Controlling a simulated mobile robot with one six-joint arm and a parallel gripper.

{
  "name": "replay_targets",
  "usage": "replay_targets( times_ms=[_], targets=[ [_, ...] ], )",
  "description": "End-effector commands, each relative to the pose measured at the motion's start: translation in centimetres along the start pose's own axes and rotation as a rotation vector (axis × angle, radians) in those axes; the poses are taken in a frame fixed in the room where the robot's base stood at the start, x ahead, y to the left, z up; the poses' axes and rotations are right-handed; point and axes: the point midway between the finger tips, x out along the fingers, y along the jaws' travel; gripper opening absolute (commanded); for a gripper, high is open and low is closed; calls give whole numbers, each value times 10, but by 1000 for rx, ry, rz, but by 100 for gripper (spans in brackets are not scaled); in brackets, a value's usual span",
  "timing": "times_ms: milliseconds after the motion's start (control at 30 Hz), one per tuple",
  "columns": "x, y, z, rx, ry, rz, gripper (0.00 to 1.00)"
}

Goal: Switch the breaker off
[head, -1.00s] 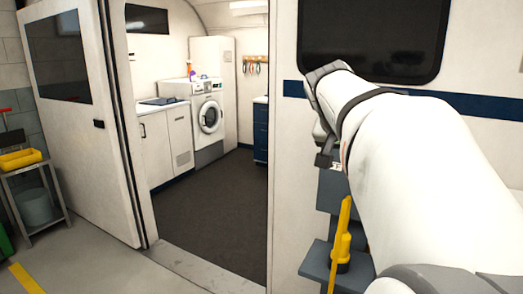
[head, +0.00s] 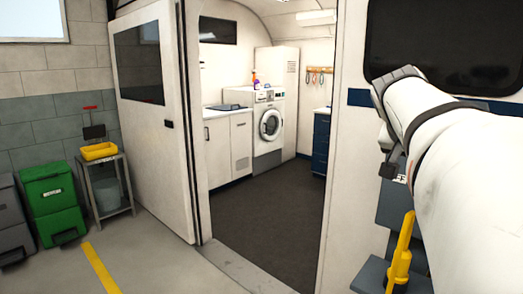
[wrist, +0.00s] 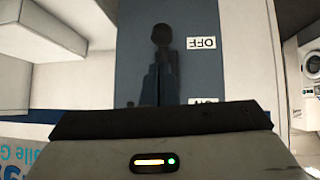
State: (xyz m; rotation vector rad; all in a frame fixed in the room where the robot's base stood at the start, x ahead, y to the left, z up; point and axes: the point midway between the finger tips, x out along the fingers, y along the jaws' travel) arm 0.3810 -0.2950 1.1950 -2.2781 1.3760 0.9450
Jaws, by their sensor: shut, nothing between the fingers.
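The breaker panel (wrist: 135,20) is a blue-grey plate on a pale wall, seen upside down in the wrist view. It has a white OFF label (wrist: 201,43) and, nearer my gripper, an ON label (wrist: 203,101) partly covered. A dark round-ended lever (wrist: 161,34) shows on the panel, level with the OFF label. My gripper (wrist: 163,72) is shut and empty, its dark fingers over the panel just below the lever's round end in the picture. Whether they touch it I cannot tell. In the head view my arm hides the gripper and most of the panel.
A yellow upright piece (head: 402,255) stands on a blue-grey bracket below my arm. The van doorway is open at the centre, with a washing machine (head: 269,125) inside. A green bin (head: 54,200) and a small cart (head: 112,195) stand left. The floor before the doorway is clear.

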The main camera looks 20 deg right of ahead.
Motion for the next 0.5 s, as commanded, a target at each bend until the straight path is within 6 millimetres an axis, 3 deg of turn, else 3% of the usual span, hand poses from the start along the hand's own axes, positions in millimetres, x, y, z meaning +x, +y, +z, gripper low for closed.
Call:
replay_targets(
  times_ms=[267,500],
  targets=[
    [-9,0,2,0,3,-1,0],
    [-54,-3,16,1,4,-1,0]
  ],
)
